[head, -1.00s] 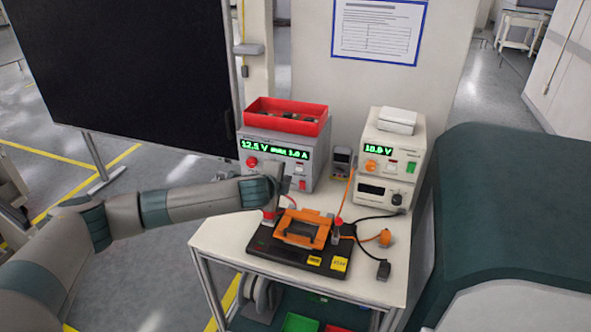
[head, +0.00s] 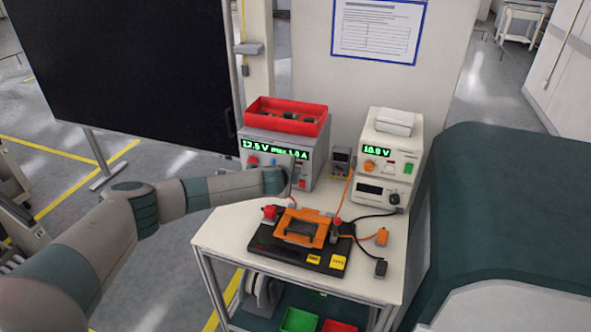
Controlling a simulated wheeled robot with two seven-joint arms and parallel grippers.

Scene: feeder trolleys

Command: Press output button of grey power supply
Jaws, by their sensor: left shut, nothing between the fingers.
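The grey power supply (head: 274,139) stands at the back left of the white trolley top, its green display lit. A red knob (head: 252,160) is on the left of its front panel. A small red button (head: 302,184) shows at the panel's lower right; I cannot read its label. My left gripper (head: 291,173) is shut and empty, in front of the right half of that panel and just left of the red button. It hides part of the panel. I cannot tell whether it touches the panel. My right gripper is out of view.
A red bin (head: 287,122) sits on the grey supply. A cream-coloured supply (head: 374,142) stands to the right, with a small meter (head: 340,160) between. A black fixture with an orange frame (head: 303,229) and cables lies in front. The trolley's front left (head: 222,237) is clear.

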